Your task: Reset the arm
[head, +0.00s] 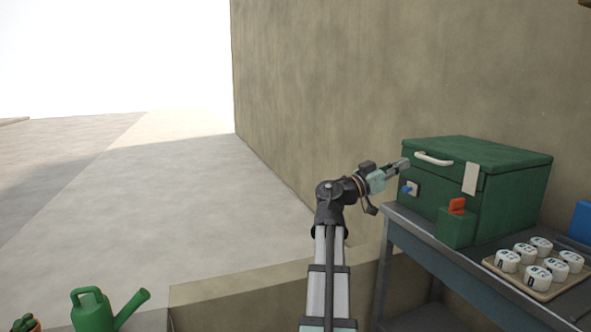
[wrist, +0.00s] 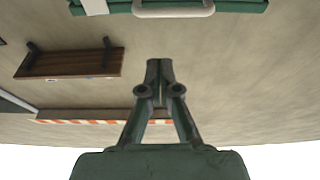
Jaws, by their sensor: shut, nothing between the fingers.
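My gripper (head: 401,165) is at the end of my raised arm, in front of the left side of a green box-shaped machine (head: 520,185). In the wrist view my gripper (wrist: 160,68) has its fingertips together with nothing between them. The machine's white handle (head: 433,159) is just right of the fingertips in the head view. In the wrist view the handle (wrist: 173,9) shows at the top edge, apart from the fingers. I cannot tell the exact gap between the gripper and the machine.
The machine stands on a grey table (head: 425,238) against a wall. A tray (head: 545,293) of several white cups (head: 508,261) is at its right front. A blue object (head: 581,222) is at the right edge. A green watering can (head: 95,312) is lower left. Open floor lies left.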

